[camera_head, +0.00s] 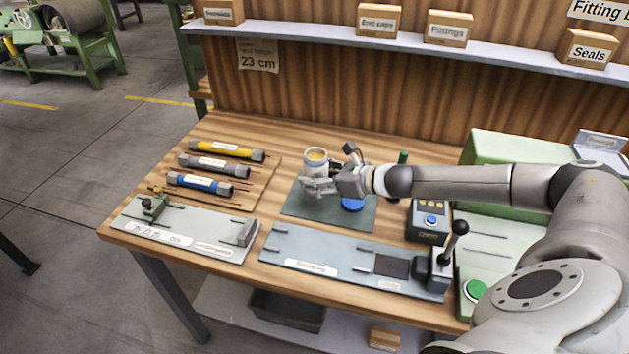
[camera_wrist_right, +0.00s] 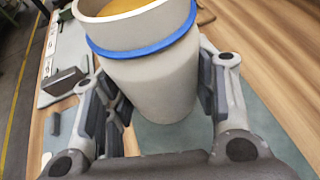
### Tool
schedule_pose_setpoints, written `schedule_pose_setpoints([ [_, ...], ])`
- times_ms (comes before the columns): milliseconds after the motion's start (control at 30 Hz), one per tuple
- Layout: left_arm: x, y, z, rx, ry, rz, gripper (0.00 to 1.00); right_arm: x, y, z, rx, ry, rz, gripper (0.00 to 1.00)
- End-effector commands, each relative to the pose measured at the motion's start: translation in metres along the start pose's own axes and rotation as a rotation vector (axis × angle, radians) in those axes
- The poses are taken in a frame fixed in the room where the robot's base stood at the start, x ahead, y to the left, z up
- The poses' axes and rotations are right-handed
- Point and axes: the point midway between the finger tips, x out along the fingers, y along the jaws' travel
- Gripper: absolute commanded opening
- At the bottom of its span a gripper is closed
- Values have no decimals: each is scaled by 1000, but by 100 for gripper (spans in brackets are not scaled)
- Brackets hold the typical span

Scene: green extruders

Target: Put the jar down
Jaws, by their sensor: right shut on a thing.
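The jar (camera_head: 316,156) is a pale grey-white cup with a blue band below its rim and something yellow-orange inside. It is upright and open at the top. In the right wrist view the jar (camera_wrist_right: 155,75) stands between the two fingers of my right gripper. My right gripper (camera_head: 318,186) is shut on it, over the dark grey-green mat (camera_head: 298,209). I cannot tell whether the jar's base touches the mat. A blue round lid (camera_head: 352,205) lies on the mat, partly hidden by my right wrist. My left gripper is not in view.
Yellow, grey and blue tubes (camera_head: 200,184) lie on the bench to the left. Two fixture plates (camera_head: 185,228) (camera_head: 325,262) line the front edge. A control box (camera_head: 429,220) and a dark green object (camera_head: 403,157) stand to the right.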

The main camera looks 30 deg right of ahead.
Motion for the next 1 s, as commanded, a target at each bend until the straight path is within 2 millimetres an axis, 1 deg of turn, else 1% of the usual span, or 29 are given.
schedule_pose_setpoints([
  [33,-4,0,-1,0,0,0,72,6,-4,0,0,-5,-1,0],
  [100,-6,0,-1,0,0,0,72,13,-8,-5,-2,-4,-1,0],
  [200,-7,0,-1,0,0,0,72,20,-12,-11,0,-5,-1,0],
  [467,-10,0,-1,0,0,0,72,31,-18,-19,-2,-4,-1,0],
  [500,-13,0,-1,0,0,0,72,32,-17,-26,1,-1,0,0],
  [600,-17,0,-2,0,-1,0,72,37,-17,-37,1,-1,0,0],
  [767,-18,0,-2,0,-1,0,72,40,-18,-46,-2,-4,-1,0],
  [1000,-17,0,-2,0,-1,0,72,41,-18,-47,-2,-4,-1,0],
])
